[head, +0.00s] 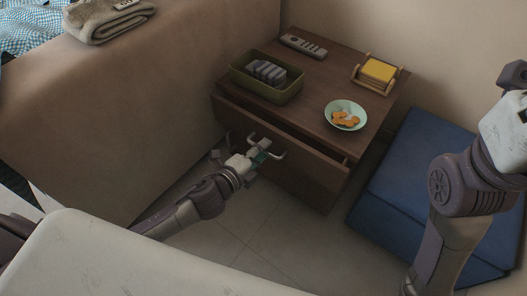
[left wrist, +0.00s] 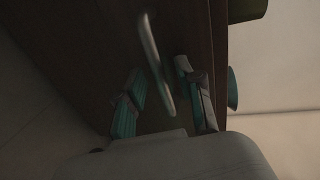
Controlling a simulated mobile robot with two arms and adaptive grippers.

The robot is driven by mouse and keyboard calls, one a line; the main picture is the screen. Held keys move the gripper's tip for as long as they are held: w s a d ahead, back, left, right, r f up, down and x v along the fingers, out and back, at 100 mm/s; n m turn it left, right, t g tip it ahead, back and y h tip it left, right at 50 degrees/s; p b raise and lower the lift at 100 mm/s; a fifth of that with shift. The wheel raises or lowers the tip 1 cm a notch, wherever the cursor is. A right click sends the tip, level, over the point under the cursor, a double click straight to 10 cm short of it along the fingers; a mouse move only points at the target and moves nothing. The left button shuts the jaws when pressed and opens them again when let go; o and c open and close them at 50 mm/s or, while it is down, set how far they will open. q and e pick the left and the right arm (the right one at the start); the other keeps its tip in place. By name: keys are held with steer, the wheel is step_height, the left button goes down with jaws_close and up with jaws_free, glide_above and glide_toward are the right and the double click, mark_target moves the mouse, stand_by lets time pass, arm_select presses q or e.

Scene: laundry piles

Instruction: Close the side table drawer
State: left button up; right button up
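The brown wooden side table (head: 318,80) stands against the wall in the head view. Its drawer (head: 305,172) is partly out, with a dark gap under the tabletop. A pale bar handle (head: 279,154) is on the drawer front. My left gripper (head: 262,155) is at the handle. In the left wrist view, the handle (left wrist: 157,62) runs between the two teal-padded fingers of my left gripper (left wrist: 160,80). The fingers are apart, one on each side, with visible space around the bar. My right arm is at the right edge of the head view; its gripper is not visible.
On the tabletop are an olive bin (head: 265,92), a remote (head: 304,46), a yellow-filled wooden holder (head: 376,75) and a bowl of orange pieces (head: 345,117). A blue folded mat (head: 418,180) lies right of the table. A sofa side (head: 150,110) is left. Tiled floor (head: 255,225) lies in front.

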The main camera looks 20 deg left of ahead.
arm_select(q)
steer(key=shift+w+d+f, duration=0.1)
steer(key=shift+w, duration=0.3)
steer(key=shift+c, duration=0.4)
jaws_close()
